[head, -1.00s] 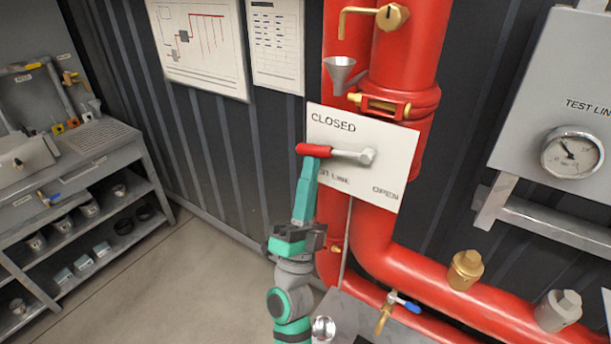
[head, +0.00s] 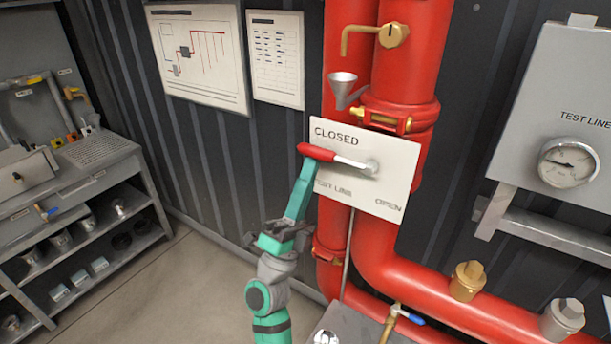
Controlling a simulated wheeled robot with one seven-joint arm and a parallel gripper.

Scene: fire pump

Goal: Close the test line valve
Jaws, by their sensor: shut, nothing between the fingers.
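The test line valve has a lever with a red grip (head: 318,153) and a metal shank that runs right to a round hub (head: 371,167) on a white plate (head: 385,195). The plate reads CLOSED at upper left, TEST LINE at lower left and OPEN at lower right. The lever points left, roughly parallel to the plate's top edge, below the word CLOSED. My gripper (head: 308,169) is shut and empty, its green fingers rising from below to the underside of the red grip. The fingertips seem to touch the grip; the exact contact is hidden.
Red pipes (head: 405,70) stand behind the plate, with a metal funnel (head: 343,85) above it. A grey gauge box (head: 560,110) is at right. A small blue-handled valve (head: 408,315) is below. A grey shelf bench (head: 110,165) stands at left; the floor between is clear.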

